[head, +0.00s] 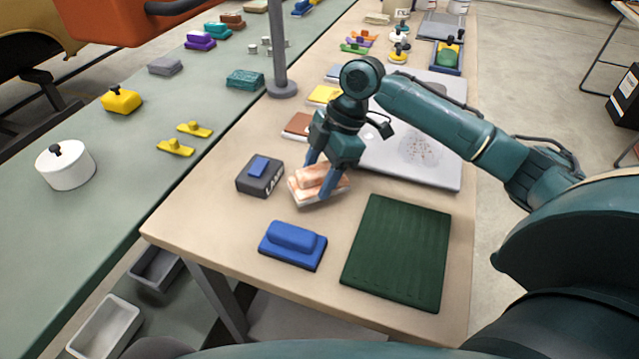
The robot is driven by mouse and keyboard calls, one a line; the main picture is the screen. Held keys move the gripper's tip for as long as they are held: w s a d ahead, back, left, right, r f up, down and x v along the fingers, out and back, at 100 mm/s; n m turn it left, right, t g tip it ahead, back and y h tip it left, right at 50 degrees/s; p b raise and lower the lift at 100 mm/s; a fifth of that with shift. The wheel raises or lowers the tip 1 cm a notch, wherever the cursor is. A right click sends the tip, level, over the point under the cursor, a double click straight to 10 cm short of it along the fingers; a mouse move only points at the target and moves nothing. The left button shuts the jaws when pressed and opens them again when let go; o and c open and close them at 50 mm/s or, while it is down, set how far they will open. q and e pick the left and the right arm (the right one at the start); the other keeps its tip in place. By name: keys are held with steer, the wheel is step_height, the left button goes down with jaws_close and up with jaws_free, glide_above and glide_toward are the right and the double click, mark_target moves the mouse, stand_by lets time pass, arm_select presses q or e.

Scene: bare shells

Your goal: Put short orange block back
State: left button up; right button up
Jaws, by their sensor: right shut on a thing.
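The short orange block (312,175) is pale orange and sits low at the middle of the wooden table, between the fingers of my right gripper (321,180). The gripper points down and is shut on the block. A pale, flat piece (318,198) shows just under the block; I cannot tell whether the block touches it. The fingers hide part of the block. My left gripper is not in view.
A dark labelled box (260,176) stands close left of the block. A blue block (292,245) and a dark green ribbed mat (398,252) lie in front. A grey pole (279,50) rises behind. Bare wooden table (210,228) shows at the front left.

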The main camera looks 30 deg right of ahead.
mark_target(319, 185)
steer(key=shift+f, duration=1.55)
steer(key=o, duration=0.9)
steer(key=shift+o, duration=0.2)
steer(key=v, duration=1.2)
steer(key=shift+r, duration=0.1)
